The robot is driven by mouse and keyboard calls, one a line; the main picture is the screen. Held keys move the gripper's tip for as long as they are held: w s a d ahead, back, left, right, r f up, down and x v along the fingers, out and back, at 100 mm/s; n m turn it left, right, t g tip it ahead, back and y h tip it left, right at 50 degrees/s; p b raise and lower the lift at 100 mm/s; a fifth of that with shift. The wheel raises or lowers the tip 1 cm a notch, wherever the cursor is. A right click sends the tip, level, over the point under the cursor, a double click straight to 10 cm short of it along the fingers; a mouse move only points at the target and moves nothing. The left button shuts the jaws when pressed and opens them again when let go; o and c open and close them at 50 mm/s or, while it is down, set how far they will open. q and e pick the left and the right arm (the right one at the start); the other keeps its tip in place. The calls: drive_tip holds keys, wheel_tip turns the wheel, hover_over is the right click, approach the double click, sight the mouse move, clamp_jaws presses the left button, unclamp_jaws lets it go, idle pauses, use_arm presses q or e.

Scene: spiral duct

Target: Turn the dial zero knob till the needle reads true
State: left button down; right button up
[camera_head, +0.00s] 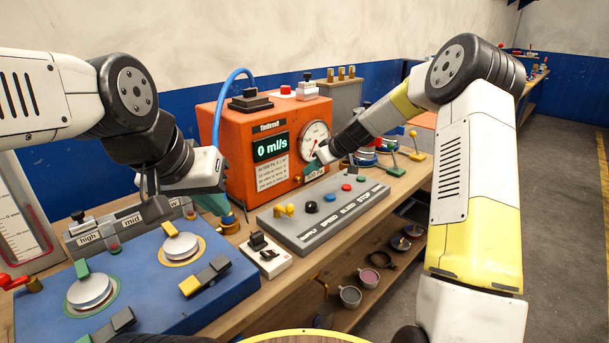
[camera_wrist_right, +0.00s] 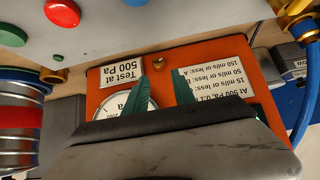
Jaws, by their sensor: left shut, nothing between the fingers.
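The orange tester (camera_head: 240,150) stands on the bench with a round dial (camera_head: 315,137). Its needle is too small to read exactly. A small brass knob (camera_wrist_right: 158,63) sits low on the orange front, between the "Test at 500 Pa" label (camera_wrist_right: 121,72) and the text card (camera_wrist_right: 219,85). My right gripper (camera_wrist_right: 162,76) is open, with teal fingers apart and pointing toward the knob; nothing shows between them. In the wrist view it hides part of the dial (camera_wrist_right: 128,104). My left gripper (camera_head: 218,205) is shut and empty, left of the tester.
A grey panel (camera_head: 320,212) with buttons lies before the tester. A small switch box (camera_head: 265,256) and a blue fixture (camera_head: 215,290) with round metal caps are to the left. A blue hose (camera_head: 217,110) rises beside the tester. Levers (camera_head: 414,142) stand to the right.

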sight(301, 178)
drive_tip(key=shift+w+a+f, duration=0.1)
drive_tip(key=shift+w+f, duration=0.2)
drive_tip(key=shift+f, duration=0.1)
drive_tip(key=x, duration=0.7)
drive_tip(key=shift+w+a+f, duration=0.1)
drive_tip(key=shift+w+f, duration=0.05)
drive_tip(key=shift+f, duration=0.05)
clamp_jaws()
